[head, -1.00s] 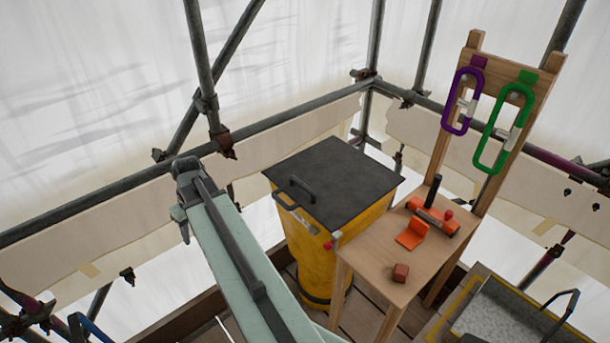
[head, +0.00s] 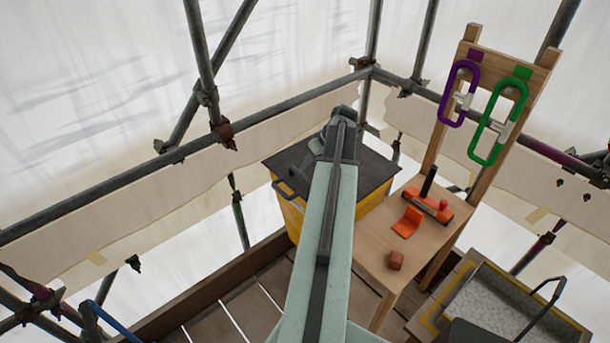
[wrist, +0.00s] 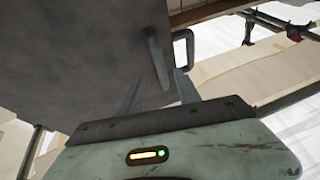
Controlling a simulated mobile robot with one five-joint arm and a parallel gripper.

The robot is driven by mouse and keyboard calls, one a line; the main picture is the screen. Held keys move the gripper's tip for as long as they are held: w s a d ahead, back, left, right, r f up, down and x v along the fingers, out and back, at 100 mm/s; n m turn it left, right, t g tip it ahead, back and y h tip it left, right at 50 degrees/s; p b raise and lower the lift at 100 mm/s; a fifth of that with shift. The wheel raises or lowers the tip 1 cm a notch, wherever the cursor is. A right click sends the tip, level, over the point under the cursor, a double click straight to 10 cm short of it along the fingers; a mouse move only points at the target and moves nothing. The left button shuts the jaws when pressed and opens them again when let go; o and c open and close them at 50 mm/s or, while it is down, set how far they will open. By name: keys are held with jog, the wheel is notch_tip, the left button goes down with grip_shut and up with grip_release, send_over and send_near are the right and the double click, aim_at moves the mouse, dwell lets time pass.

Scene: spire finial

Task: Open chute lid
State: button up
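The chute lid (head: 375,170) is a dark grey square plate lying flat on the yellow chute (head: 292,218). My arm crosses in front of it and hides its middle. A dark handle (head: 283,190) shows at its front left edge. My gripper (wrist: 162,92) is in the wrist view with its two fingers apart. The grey lid surface (wrist: 85,50) fills the upper left there. A dark bar (wrist: 157,58) stands above and between the fingers, and a loop handle (wrist: 183,48) is just right of it. I cannot tell whether either finger touches the bar.
A wooden table (head: 375,240) stands right of the chute with an orange tool (head: 428,204), an orange bracket (head: 408,222) and a reddish block (head: 396,260). Purple (head: 459,93) and green (head: 498,122) carabiners hang on its upright frame. Scaffold tubes (head: 205,95) stand behind.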

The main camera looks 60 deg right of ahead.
jog(key=b+x, duration=0.4)
jog(key=x, duration=0.2)
jog(key=shift+r, duration=0.15)
jog(key=shift+c, duration=0.3)
grip_shut()
dwell(0.8)
